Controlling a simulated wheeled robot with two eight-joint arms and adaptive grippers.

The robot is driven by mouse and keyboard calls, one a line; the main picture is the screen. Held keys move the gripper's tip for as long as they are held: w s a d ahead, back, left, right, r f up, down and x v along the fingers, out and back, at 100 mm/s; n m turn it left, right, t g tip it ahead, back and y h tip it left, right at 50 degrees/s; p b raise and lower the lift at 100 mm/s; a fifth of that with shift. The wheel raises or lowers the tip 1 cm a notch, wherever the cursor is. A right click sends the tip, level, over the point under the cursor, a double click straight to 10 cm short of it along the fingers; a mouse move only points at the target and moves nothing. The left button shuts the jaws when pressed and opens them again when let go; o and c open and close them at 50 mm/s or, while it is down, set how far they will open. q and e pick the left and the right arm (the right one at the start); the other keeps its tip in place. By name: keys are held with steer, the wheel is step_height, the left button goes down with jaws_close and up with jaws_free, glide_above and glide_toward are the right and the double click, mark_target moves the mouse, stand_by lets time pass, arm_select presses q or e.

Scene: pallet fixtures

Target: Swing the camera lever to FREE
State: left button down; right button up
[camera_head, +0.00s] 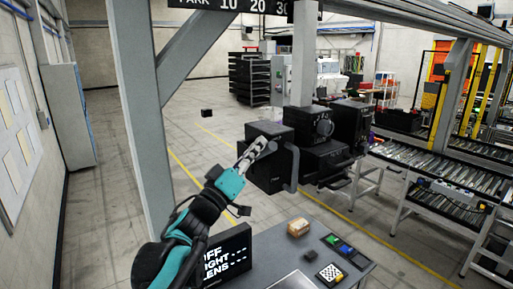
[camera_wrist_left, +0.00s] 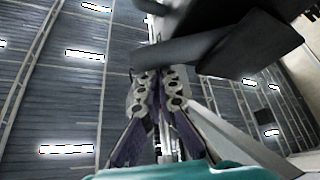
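The camera rig (camera_head: 267,172) is a group of black boxes above the far end of the grey table in the head view. A grey bent handle (camera_head: 293,170) hangs on its front side; I cannot tell whether it is the camera lever, and no FREE mark is readable. My left gripper (camera_head: 268,147) reaches up to the rig's front, at the upper end of this handle. In the left wrist view, a dark grey bar (camera_wrist_left: 240,48) crosses at the fingertips (camera_wrist_left: 159,75). The fingers are close together with a narrow gap; whether they grip the bar is unclear. My right gripper is not in view.
A black panel (camera_head: 228,258) with white lettering stands on the grey table (camera_head: 278,245). A grey post (camera_head: 140,110) rises at left; roller conveyors (camera_head: 440,172) stand at right.

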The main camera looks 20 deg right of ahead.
arm_select(q)
steer(key=shift+f, duration=0.15)
steer(key=m+g+h+b, duration=0.1)
steer(key=s+f+m+b, duration=0.1)
steer(key=m, duration=0.1)
steer(key=f+m+g+h+b, duration=0.1)
steer(key=m, duration=0.1)
steer(key=shift+s+d+f+g+h, duration=0.1)
steer(key=shift+s+d+g+h, duration=0.05)
steer(key=shift+d+g+h, duration=0.15)
step_height(320, 180, down, 7)
steer(key=m+g+h+b, duration=0.2)
steer(key=m+g+b, duration=0.3)
steer(key=m+g, duration=0.5)
steer(key=m, duration=0.6)
steer(key=shift+m+g, duration=0.4)
steer(key=shift+f, duration=0.15)
